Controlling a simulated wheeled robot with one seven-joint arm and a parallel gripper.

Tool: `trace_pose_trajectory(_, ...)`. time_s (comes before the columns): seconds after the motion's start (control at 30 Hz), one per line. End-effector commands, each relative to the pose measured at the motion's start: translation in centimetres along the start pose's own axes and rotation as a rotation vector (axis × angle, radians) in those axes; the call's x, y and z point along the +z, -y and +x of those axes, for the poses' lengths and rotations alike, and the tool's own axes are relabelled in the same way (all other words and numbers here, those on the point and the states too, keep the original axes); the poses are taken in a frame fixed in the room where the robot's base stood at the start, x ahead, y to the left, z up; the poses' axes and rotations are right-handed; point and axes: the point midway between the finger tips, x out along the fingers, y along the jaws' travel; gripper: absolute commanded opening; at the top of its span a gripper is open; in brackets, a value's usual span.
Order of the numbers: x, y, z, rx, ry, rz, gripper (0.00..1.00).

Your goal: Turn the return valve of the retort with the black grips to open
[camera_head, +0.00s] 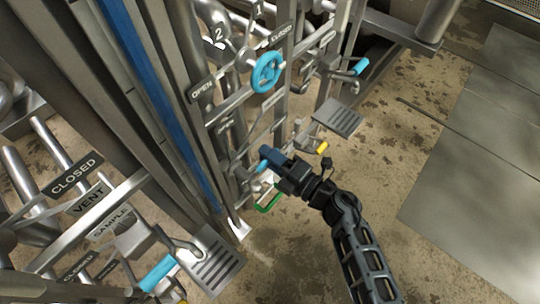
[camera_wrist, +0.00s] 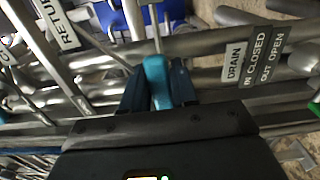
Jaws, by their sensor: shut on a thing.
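My gripper (camera_head: 274,158) is low beside the pipe rack in the head view. In the wrist view its two dark blue fingers (camera_wrist: 158,88) are shut on a teal lever grip (camera_wrist: 156,75), whose metal stem runs up from between them. Only a little of this grip (camera_head: 262,165) shows in the head view. A RETURN label (camera_wrist: 57,22) is at the upper left of the wrist view, and a DRAIN label (camera_wrist: 234,60) is to the right. I see no grip that is clearly black; the grips in view are mostly light blue.
A light blue handwheel (camera_head: 266,72) is above my gripper, near a plate marked 2. Other blue grips show at the upper right (camera_head: 361,66) and bottom left (camera_head: 158,273). A green handle (camera_head: 268,201) and grey grates (camera_head: 338,118) are close by. The floor to the right is open.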

Motion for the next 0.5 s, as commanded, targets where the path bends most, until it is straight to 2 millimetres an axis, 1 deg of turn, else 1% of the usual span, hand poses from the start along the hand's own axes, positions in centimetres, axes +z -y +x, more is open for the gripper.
trace_pose_trajectory(0.27,0.0,-1.1,-0.1,-0.001,0.003,-0.147,0.0)
trace_pose_trajectory(0.5,-0.5,-2.7,-0.1,0.0,0.001,-0.363,0.0)
